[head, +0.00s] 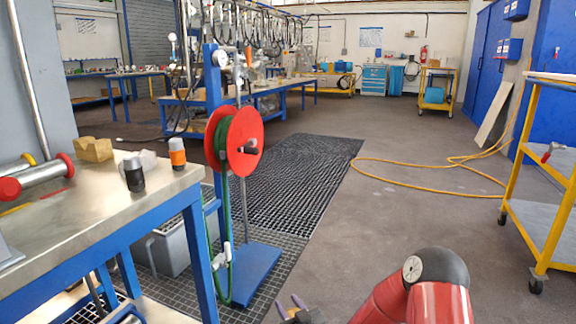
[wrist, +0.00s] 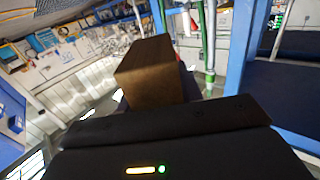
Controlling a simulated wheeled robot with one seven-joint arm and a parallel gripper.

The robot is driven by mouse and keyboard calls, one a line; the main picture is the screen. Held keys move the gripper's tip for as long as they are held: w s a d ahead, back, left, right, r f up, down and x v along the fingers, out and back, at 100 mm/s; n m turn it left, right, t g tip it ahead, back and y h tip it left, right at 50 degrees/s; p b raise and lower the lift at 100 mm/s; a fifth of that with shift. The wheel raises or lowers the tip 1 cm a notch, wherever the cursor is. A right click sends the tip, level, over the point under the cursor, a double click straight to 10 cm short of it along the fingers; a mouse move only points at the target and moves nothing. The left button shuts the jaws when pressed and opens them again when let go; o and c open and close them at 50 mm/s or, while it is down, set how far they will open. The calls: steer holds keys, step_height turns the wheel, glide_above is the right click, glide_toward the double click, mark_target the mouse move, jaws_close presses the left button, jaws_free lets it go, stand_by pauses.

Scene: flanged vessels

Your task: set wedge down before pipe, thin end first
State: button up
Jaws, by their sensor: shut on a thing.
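The wedge (wrist: 148,75) is a brown wooden block in the wrist view, held just beyond the dark body of my gripper. Its thin end cannot be made out, and the fingertips on it are hidden. The pipe (head: 38,180) is a short grey cylinder with red flanged ends, lying on the workbench (head: 110,205) at the left. My gripper is well apart from the pipe.
A red hose reel (head: 236,138) on a blue post stands beside the bench. Bare bench top shows before the pipe.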

steer(key=s+d+m+t+h+p, duration=0.25)
steer(key=d+m+h, duration=0.35)
steer(key=d, duration=0.8)
steer(key=s, duration=0.1)
steer(key=s+r+h, duration=0.1)
steer(key=s, duration=0.1)
steer(key=s+d+r+h, duration=0.1)
steer(key=s, duration=0.1)
steer(key=shift+r+n+g, duration=0.2)
steer(key=shift+n+g, duration=0.05)
steer(key=shift+n, duration=0.05)
steer(key=shift+d, duration=0.1)
